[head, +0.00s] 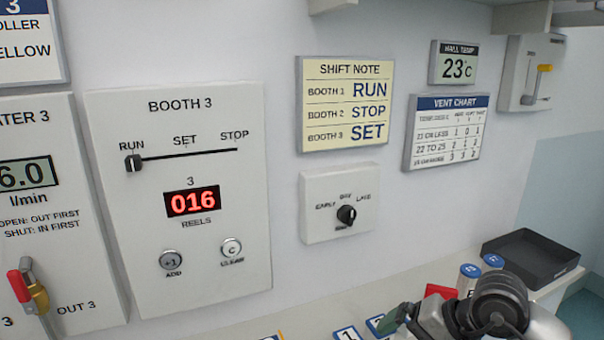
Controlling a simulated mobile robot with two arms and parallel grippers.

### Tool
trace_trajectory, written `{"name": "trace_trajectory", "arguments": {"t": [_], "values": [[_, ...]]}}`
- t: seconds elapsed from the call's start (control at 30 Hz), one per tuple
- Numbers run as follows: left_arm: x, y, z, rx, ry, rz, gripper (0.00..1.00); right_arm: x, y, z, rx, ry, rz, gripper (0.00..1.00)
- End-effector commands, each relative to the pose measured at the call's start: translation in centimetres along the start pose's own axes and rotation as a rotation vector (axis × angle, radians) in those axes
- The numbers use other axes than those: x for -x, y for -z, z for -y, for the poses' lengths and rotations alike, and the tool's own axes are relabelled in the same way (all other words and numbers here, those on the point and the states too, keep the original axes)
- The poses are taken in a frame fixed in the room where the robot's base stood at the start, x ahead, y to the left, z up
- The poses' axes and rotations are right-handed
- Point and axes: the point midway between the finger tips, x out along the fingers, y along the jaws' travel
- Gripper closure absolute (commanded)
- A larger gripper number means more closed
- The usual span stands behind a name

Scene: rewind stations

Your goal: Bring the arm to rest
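My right gripper (396,320) shows at the bottom right, with its wrist and arm coming in from the lower right edge. It is over the counter, below the wall panels, and apart from the Booth 3 panel (215,270). Its fingers are small and partly cut off, so I cannot tell whether they are open or shut. My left gripper is out of view. The Booth 3 slider (134,163) sits at RUN, and the red reel display (192,202) reads 016.
A shift note (345,104) lists Booth 3 as SET. A rotary knob (347,214) is on a small box. On the counter (300,318) are numbered cards (348,333), a red object (440,291), blue-topped cylinders (470,271) and a black tray (530,257). A red-handled valve (20,286) is at left.

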Motion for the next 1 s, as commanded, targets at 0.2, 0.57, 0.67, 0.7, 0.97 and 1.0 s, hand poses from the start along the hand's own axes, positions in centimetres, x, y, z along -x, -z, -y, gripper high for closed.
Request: {"name": "trace_trajectory", "arguments": {"t": [0.2,0.57,0.67,0.7,0.97,1.0], "values": [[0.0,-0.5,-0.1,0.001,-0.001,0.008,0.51,-1.5,-6.7,5.8,-0.377,0.446,0.35,0.0],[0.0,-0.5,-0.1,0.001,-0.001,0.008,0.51,5.1,-5.7,9.0,-1.639,1.178,1.23,0.0],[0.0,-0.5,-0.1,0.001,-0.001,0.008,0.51,5.2,-3.1,5.8,-2.047,1.333,1.464,0.0],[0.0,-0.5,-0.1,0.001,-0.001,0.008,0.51,4.8,-2.1,4.1,-2.214,1.392,1.551,0.0],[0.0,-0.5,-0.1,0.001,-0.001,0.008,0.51,-1.8,-2.3,-10.0,1.596,-0.895,-0.925,0.0],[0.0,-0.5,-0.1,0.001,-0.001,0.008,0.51,-2.8,-3.3,-11.8,1.496,-0.84,-0.832,0.0]]}}
